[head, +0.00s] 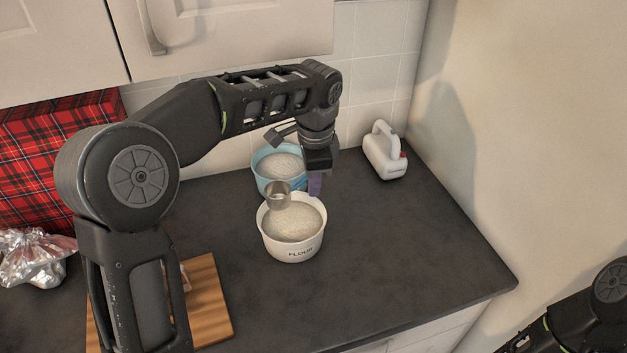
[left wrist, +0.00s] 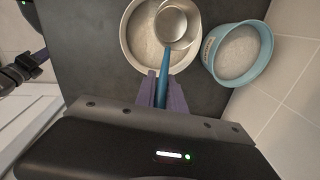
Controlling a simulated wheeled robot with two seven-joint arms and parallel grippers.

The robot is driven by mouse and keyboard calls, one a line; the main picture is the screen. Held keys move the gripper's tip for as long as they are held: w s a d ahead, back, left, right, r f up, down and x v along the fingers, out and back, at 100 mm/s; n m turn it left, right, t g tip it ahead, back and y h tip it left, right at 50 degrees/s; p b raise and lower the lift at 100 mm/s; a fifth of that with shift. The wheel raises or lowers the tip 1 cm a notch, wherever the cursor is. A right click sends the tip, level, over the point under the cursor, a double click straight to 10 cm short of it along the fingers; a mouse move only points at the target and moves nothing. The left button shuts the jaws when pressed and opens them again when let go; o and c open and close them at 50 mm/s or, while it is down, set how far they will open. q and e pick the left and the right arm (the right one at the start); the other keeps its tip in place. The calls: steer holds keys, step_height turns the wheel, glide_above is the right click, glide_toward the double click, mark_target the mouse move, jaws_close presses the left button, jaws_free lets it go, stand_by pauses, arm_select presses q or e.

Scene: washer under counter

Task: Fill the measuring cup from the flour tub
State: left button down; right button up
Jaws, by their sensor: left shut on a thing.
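The flour tub (head: 291,246) is a white round tub marked FLOUR, standing on the dark counter and holding pale flour. It also shows in the left wrist view (left wrist: 126,40). The metal measuring cup (head: 278,196) is over the tub's back left part; whether it touches the flour I cannot tell. In the left wrist view the cup (left wrist: 171,23) has a blue handle (left wrist: 163,82). My left gripper (head: 315,184) is shut on this handle, with purple fingers (left wrist: 162,92) around it.
A blue tub (head: 262,176) of similar pale contents stands just behind the flour tub. A white jug (head: 384,152) stands at the back right. A wooden board (head: 210,300) and crumpled foil (head: 36,258) lie left. The counter's right part is clear.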

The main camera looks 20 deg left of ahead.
mark_target(313, 212)
arm_select(q)
steer(key=shift+w+a, duration=0.15)
steer(key=shift+w, duration=0.2)
arm_select(e)
steer(key=shift+w+a, duration=0.1)
steer(key=shift+w, duration=0.25)
arm_select(q)
steer(key=shift+s+r, duration=0.1)
steer(key=shift+f, duration=0.2)
